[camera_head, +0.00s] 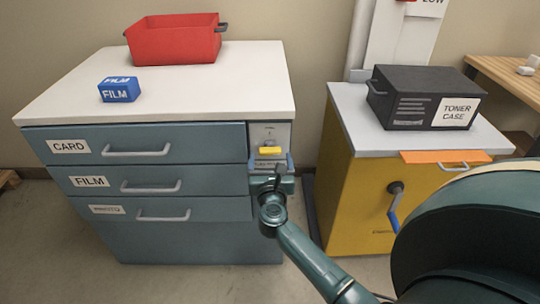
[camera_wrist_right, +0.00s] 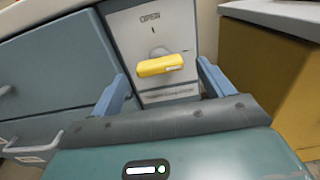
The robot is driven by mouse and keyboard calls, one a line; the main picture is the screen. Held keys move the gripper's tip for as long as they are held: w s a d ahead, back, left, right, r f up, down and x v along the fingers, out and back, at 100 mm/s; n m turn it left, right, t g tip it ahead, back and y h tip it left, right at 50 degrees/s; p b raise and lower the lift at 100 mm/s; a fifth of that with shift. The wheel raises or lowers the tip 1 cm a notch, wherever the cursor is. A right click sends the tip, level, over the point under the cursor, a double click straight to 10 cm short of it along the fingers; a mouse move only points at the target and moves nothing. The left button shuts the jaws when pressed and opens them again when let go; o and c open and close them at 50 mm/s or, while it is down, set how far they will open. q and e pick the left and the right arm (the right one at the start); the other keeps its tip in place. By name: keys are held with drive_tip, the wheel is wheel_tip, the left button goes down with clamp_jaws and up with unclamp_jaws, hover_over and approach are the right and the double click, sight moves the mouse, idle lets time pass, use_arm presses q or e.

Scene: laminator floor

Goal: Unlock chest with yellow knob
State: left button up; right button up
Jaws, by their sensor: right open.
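The chest (camera_head: 200,215) is a blue-grey drawer cabinet with a white top and drawers labelled CARD and FILM; the lowest label is hard to read. Its yellow knob (camera_head: 270,150) sits on a pale panel (camera_head: 283,132) at the right of the top drawer. In the right wrist view the yellow knob (camera_wrist_right: 160,65) lies nearly horizontal, slightly tilted, below the word OPEN. My right gripper (camera_head: 271,162) is in front of the panel. In the wrist view its blue fingers (camera_wrist_right: 165,85) are apart, one on each side of the knob, with nothing gripped. My left gripper is not in view.
A red bin (camera_head: 172,42) and a blue FILM box (camera_head: 119,90) stand on the chest top. To the right is a yellow cabinet (camera_head: 350,190) with a blue-handled crank (camera_head: 394,205), an orange-fronted drawer (camera_head: 430,157) and a black toner case (camera_head: 400,105) on top. A narrow gap separates the cabinets.

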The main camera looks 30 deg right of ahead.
sight(270, 149)
drive_tip(key=shift+x, duration=1.3)
drive_tip(key=shift+c, duration=0.3)
drive_tip(key=c, duration=0.9)
